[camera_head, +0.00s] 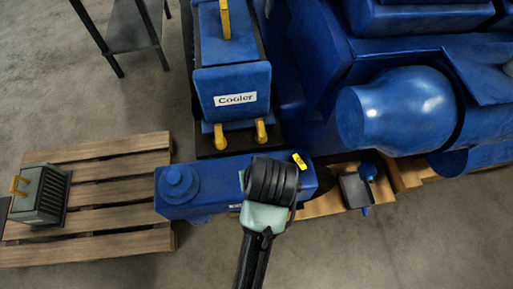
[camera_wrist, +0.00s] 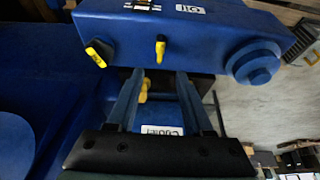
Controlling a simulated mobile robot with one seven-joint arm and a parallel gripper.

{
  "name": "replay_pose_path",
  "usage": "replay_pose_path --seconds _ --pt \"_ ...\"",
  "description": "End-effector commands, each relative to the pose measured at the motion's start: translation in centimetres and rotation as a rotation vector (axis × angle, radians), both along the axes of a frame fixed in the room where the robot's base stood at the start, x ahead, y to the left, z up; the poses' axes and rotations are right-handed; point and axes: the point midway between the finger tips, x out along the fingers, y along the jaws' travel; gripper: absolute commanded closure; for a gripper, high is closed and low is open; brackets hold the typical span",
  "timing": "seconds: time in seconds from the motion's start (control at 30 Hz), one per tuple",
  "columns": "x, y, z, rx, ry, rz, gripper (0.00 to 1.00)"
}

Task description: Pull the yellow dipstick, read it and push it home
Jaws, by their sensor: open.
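A blue oil housing with an "Oil" label lies across the wrist view (camera_wrist: 215,35) and the head view (camera_head: 205,190). A small upright yellow handle (camera_wrist: 160,47), which looks like the dipstick, stands on its side in the wrist view. A second yellow piece with a black mark (camera_wrist: 99,53) sits to its left; it also shows in the head view (camera_head: 299,161). My gripper (camera_wrist: 162,75) is open and empty, its fingertips just below the upright handle and in line with it. In the head view my wrist covers the housing's middle and hides most of that handle.
The blue cooler (camera_head: 232,90), with yellow handles (camera_head: 261,131), stands behind the housing. The large blue engine (camera_head: 400,108) fills the right. A wooden pallet (camera_head: 110,205) with a grey finned part (camera_head: 42,195) lies left. The floor in front is clear.

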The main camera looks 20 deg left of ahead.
Motion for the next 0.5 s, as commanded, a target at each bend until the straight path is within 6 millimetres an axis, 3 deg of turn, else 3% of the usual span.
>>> replay_pose_path --seconds 0.3,0.5 --pt "1.8 1.3 -5.3 -0.001 0.001 0.001 0.49" --pt "2.5 1.7 -7.3 -0.001 0.000 0.000 0.49"
